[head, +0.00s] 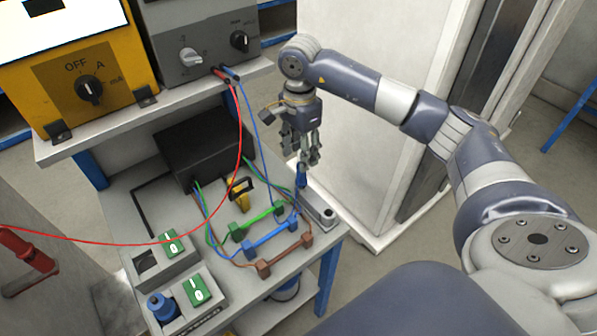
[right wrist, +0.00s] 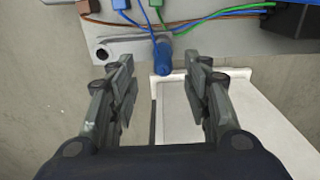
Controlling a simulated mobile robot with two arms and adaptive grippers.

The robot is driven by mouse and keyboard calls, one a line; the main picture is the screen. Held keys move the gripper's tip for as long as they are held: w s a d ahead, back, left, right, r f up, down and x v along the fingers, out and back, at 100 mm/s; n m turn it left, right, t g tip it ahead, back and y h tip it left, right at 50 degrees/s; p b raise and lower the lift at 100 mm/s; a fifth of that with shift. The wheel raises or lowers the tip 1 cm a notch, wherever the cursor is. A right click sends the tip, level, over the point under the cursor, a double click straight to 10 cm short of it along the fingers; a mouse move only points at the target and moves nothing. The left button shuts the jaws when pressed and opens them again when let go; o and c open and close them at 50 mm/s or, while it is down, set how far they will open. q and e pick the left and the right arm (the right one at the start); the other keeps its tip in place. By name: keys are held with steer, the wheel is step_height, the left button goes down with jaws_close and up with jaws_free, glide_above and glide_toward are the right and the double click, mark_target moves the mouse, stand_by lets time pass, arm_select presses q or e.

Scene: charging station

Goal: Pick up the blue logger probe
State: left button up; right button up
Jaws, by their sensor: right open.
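The blue logger probe (head: 302,176) stands upright in a grey holder (head: 319,208) at the right edge of the bench. My right gripper (head: 310,163) is above it, fingers pointing down, with the probe's top close to the fingertips. In the right wrist view my right gripper (right wrist: 160,78) is open, and the blue probe (right wrist: 163,55) shows between and just beyond the fingertips. I cannot tell whether any finger touches it. The probe's lower end is hidden in the holder. My left gripper is not in view.
Green (head: 258,222), blue (head: 271,243) and brown (head: 286,256) connectors lie beside the holder, with wires to a black box (head: 205,145). A red cable (head: 130,241) crosses the bench. A shelf (head: 180,105) with instruments overhangs at the back. A white cabinet (head: 370,130) stands to the right.

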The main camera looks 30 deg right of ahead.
mark_target(302, 176)
step_height(302, 176, down, 4)
steer(key=shift+f+p, duration=0.2)
steer(key=shift+p, duration=0.2)
steer(key=f, duration=0.1)
steer(key=f+p, duration=0.1)
steer(key=f, duration=0.1)
steer(key=f+p, duration=0.1)
steer(key=f, duration=0.1)
steer(key=shift+w+d, duration=0.2)
steer(key=shift+d, duration=0.2)
steer(key=shift+f, duration=0.15)
jaws_close()
